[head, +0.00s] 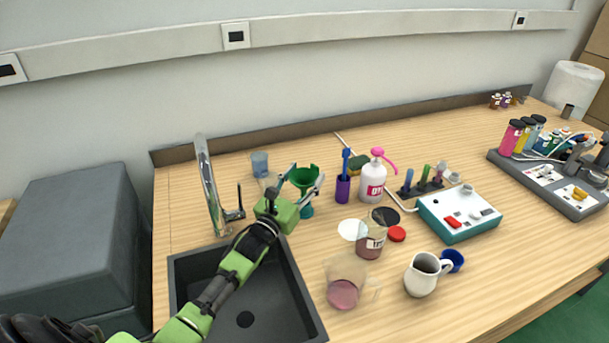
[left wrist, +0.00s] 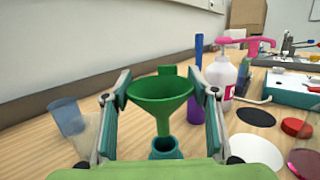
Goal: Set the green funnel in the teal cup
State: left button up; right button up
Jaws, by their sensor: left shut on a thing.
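My left gripper (head: 303,179) is shut on the green funnel (head: 304,173), with a finger on each side of its wide bowl. The funnel is upright, and it also shows in the left wrist view (left wrist: 160,92) between the two fingers. The teal cup (head: 307,211) stands on the counter right under the funnel. In the left wrist view the round rim of the cup (left wrist: 165,148) shows below the funnel's spout, in line with it. I cannot tell whether the spout's tip is inside the cup or just above it. My right gripper is not in view.
A purple holder (head: 343,189) with a blue stick and a white pump bottle (head: 373,183) stand close to the right. A clear blue cup (head: 260,163) is behind to the left. The dark sink (head: 245,300) and tap (head: 208,185) are at the left front.

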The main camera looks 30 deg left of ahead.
aim_at(302, 193)
pick_arm(q)
notch_tip(302, 193, down, 3)
jog(key=shift+r+b, duration=0.2)
jog(key=shift+b, duration=0.7)
jog(key=shift+f+b, duration=1.25)
jog(key=shift+f, duration=0.15)
jog(key=o, duration=1)
jog(key=shift+r, duration=0.1)
notch_tip(302, 193, up, 10)
jog(key=shift+f, duration=0.1)
